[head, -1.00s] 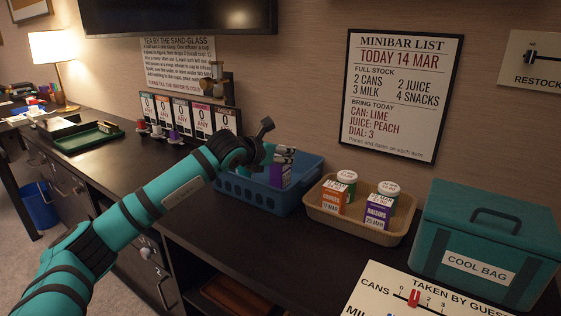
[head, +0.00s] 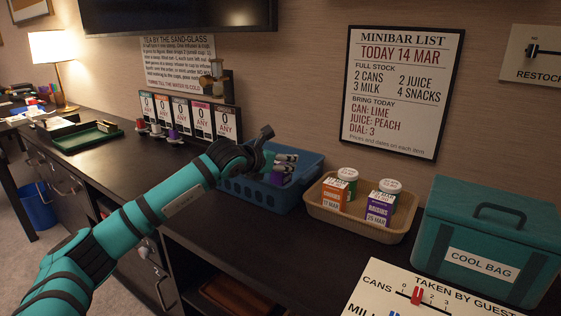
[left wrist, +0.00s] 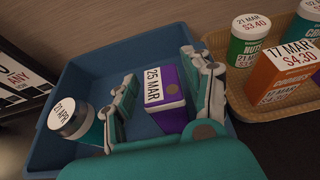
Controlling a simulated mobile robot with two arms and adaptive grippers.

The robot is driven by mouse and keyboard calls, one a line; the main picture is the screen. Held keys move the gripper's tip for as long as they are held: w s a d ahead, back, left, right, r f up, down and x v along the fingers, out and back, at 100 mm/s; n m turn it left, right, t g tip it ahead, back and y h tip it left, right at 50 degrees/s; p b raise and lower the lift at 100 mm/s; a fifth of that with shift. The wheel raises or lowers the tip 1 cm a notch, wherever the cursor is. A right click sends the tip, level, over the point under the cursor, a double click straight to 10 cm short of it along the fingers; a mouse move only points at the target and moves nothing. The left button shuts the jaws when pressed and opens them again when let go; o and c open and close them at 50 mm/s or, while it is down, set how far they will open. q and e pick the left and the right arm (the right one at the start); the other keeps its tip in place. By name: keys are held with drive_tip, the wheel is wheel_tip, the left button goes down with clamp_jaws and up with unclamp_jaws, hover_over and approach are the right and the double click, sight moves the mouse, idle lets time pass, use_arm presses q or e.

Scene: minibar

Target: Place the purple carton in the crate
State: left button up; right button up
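The purple carton (left wrist: 166,98) with a white "25 MAR" top stands inside the blue crate (left wrist: 75,75). In the head view the carton (head: 280,179) shows low behind the near wall of the crate (head: 262,195). My left gripper (left wrist: 165,90) reaches down into the crate with one finger on each side of the carton. Its fingers are spread, with a gap between the left finger and the carton; contact on the right side is hard to tell. In the head view my left gripper (head: 284,163) partly hides the carton. My right gripper is not in view.
A tan tray (head: 357,226) with jars and cartons, including purple raisins (head: 379,209), stands to the right. A teal cool bag (head: 485,245) is farther right.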

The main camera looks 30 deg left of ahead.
use_arm(q)
drive_tip(key=shift+o, duration=0.6)
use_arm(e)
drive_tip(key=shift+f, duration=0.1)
use_arm(q)
drive_tip(key=shift+r+p, duration=0.3)
drive_tip(key=shift+p, duration=0.05)
drive_tip(key=shift+s+a+r+p, duration=0.1)
drive_tip(key=shift+s+r+p, duration=0.35)
drive_tip(key=shift+r+p, duration=0.05)
drive_tip(key=v, duration=1.1)
drive_tip(key=shift+b, duration=0.3)
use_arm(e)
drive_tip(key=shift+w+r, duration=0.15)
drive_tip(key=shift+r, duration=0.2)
use_arm(q)
drive_tip(key=shift+f, duration=0.1)
